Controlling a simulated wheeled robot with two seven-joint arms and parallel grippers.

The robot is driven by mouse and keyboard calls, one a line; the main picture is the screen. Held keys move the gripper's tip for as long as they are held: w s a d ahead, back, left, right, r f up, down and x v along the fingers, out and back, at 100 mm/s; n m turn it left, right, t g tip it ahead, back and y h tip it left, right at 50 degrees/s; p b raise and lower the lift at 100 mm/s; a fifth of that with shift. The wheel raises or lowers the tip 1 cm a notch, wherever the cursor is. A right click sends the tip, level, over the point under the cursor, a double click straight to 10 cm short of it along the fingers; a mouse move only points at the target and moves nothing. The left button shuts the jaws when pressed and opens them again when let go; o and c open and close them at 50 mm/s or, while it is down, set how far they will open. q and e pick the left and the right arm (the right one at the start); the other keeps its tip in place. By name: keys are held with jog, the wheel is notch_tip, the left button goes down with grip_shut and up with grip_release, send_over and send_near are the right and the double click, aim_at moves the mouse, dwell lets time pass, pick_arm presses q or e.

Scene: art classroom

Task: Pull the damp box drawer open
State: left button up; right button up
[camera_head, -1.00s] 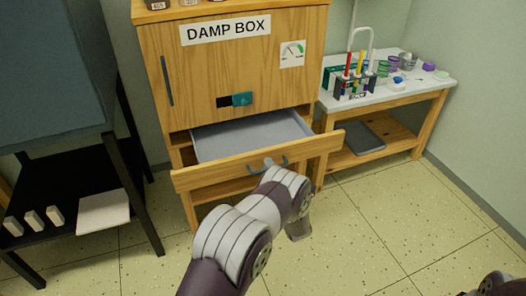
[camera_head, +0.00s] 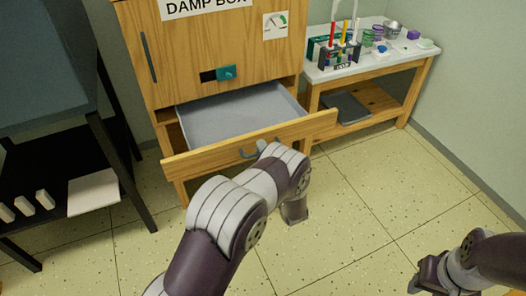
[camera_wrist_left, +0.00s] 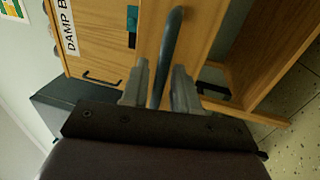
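The damp box (camera_head: 190,45) is a wooden cabinet with a "DAMP BOX" label. Its drawer (camera_head: 235,115) stands well out from the body, showing an empty grey inside. The drawer's curved grey handle (camera_head: 248,153) is on the front panel, partly hidden by my left wrist. In the left wrist view the handle (camera_wrist_left: 171,35) runs between the two fingers of my left gripper (camera_wrist_left: 161,70), which are close around it. My right gripper (camera_head: 432,275) is at the lower right of the head view, away from the cabinet; its fingers are unclear.
A teal latch (camera_head: 226,73) sits on the closed door above the drawer. A side table (camera_head: 375,62) with a tube rack and small jars stands to the right. A black shelf stand (camera_head: 60,170) is at the left. The tiled floor (camera_head: 350,210) before the cabinet is clear.

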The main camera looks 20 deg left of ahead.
pick_arm(q)
jog(key=p+v, duration=0.2)
jog(key=v, duration=1)
jog(key=shift+s+d, duration=0.25)
jog(key=shift+s, duration=0.05)
jog(key=shift+f, duration=0.1)
